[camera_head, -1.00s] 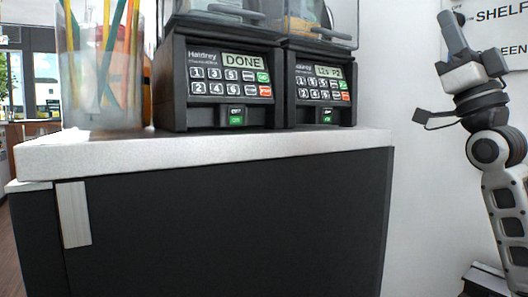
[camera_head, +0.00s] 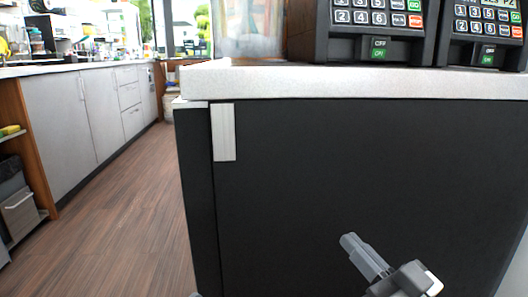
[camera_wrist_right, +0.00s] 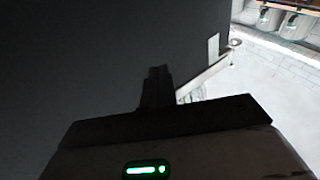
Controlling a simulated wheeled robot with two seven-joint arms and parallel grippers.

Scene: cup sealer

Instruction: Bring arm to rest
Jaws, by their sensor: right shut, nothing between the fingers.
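My right gripper (camera_head: 362,252) is low in the head view, in front of the dark cabinet front (camera_head: 300,190). Its fingers are together with nothing between them and point up and to the left. In the right wrist view the closed fingers (camera_wrist_right: 157,75) show as a dark shape against a dark surface. Only a tiny grey tip at the bottom edge of the head view may belong to my left arm; the left gripper cannot be made out.
A white counter top (camera_head: 330,82) overhangs the cabinet, with two keypad machines (camera_head: 375,45) (camera_head: 485,50) on it. Wooden floor (camera_head: 120,220) lies open to the left. A long row of grey cabinets (camera_head: 90,110) stands further back.

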